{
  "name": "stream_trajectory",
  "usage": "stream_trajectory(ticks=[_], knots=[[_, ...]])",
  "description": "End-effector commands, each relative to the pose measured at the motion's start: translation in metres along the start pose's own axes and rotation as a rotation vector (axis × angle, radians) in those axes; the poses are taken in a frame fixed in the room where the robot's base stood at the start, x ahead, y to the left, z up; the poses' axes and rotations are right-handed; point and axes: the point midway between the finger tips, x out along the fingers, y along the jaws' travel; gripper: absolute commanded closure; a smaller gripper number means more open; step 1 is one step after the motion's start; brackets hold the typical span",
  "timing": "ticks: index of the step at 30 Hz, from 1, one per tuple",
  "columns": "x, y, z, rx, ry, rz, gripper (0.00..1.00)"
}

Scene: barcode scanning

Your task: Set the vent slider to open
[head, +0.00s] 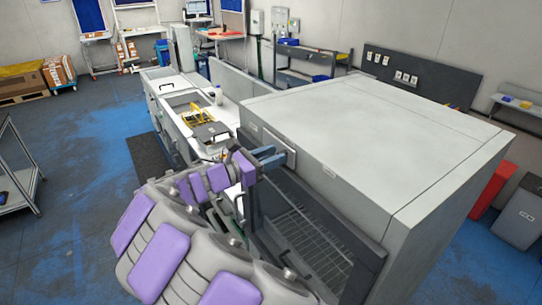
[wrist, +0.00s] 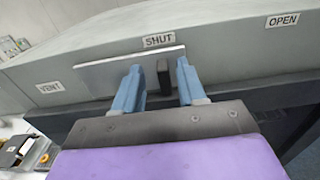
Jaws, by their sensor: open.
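The vent slider is a small dark upright knob (wrist: 163,74) in front of a flat grey metal plate (wrist: 105,69), on the front of a large grey cabinet. The knob stands below the SHUT label (wrist: 159,41). The OPEN label (wrist: 283,20) is farther right and the VENT label (wrist: 48,88) is at the left. My gripper (wrist: 157,78) is open, its two blue fingers either side of the knob with a gap on each side. In the head view my gripper (head: 273,160) is at the cabinet's upper front, by the plate (head: 279,148); the knob is hidden there.
The big grey cabinet (head: 375,140) has a dark, mesh-like front (head: 310,240) below the plate. A white worktop with a yellow-handled item (head: 199,115) adjoins it at the left. Blue-stained floor (head: 85,220) lies open farther left.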

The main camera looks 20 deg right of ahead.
Motion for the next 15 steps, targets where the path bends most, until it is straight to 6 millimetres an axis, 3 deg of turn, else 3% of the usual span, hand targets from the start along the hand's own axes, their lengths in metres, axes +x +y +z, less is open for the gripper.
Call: stream_trajectory(ticks=[6, 15], knots=[[0.0036, -0.0007, -0.0002, 0.001, 0.002, 0.0, 0.6], [0.0007, -0.0002, -0.0001, 0.0, 0.0, -0.001, 0.87]])
